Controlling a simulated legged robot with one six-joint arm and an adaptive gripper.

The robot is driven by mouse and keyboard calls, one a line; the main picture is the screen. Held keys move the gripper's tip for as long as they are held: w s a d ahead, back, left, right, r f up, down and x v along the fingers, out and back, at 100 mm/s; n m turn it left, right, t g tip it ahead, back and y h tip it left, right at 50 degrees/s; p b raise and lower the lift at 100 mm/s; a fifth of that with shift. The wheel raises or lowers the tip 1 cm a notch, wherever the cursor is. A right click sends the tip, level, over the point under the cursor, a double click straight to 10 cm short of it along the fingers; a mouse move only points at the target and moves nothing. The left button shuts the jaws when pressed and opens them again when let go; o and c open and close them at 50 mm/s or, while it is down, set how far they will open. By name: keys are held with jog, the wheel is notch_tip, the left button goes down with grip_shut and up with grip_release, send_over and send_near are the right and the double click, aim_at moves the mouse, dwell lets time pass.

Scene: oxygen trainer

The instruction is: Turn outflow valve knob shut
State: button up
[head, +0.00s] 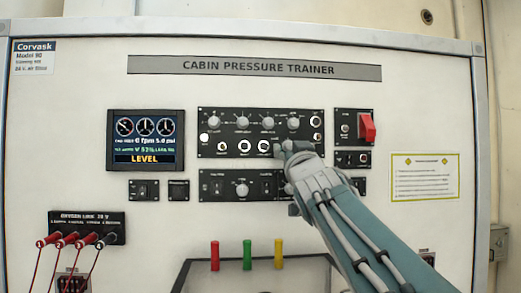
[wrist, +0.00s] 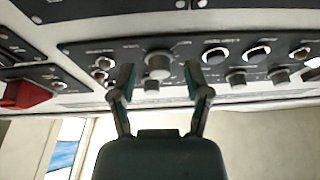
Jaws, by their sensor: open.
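In the head view, the upper black knob panel (head: 205,113) sits in the middle of the trainer's face, with rows of knobs. My gripper (head: 285,149) is at its lower right part and hides what lies behind it. In the wrist view, my gripper (wrist: 163,82) is open, one finger on each side of a round grey knob (wrist: 158,63). I cannot tell whether the fingers touch it. The knob's label is too blurred to read, so I cannot confirm that it is the outflow valve knob, nor see its setting.
White-ringed round controls (wrist: 215,54) sit beside the grey knob. A red switch cover (head: 367,127) is right of the panel; it also shows in the wrist view (wrist: 24,95). A display (head: 145,140) reading LEVEL is at left. Colored posts (head: 247,254) stand below.

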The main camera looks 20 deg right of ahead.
jog(key=shift+w, duration=0.2)
jog(key=shift+s+r, duration=0.1)
grip_shut()
